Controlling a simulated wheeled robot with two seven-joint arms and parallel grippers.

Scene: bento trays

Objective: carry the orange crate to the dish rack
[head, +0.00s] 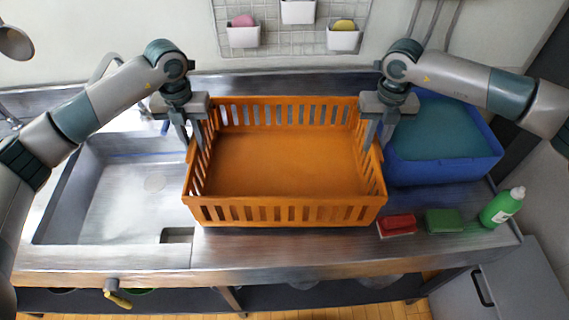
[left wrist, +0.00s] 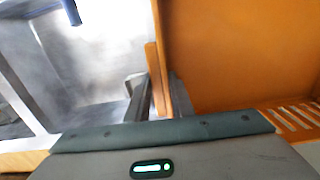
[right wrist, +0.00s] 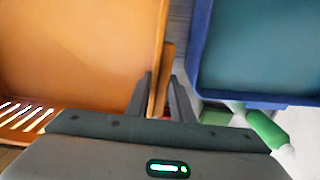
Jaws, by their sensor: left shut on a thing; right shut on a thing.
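The orange crate (head: 285,210) is empty, with slatted sides, and sits level over the middle of the steel counter. I cannot tell whether it touches the counter. My left gripper (head: 188,140) is shut on the crate's left wall; the wall (left wrist: 160,85) shows between its fingers in the left wrist view. My right gripper (head: 378,138) is shut on the right wall, which also shows between the fingers in the right wrist view (right wrist: 160,75). I cannot pick out a dish rack for certain in these views.
A steel sink (head: 115,195) is to the left of the crate. A blue bin (head: 440,170) is close on the right. A red sponge (head: 397,225), a green sponge (head: 444,220) and a green bottle (head: 503,207) are at the front right. A wall grid (head: 275,40) holds white cups.

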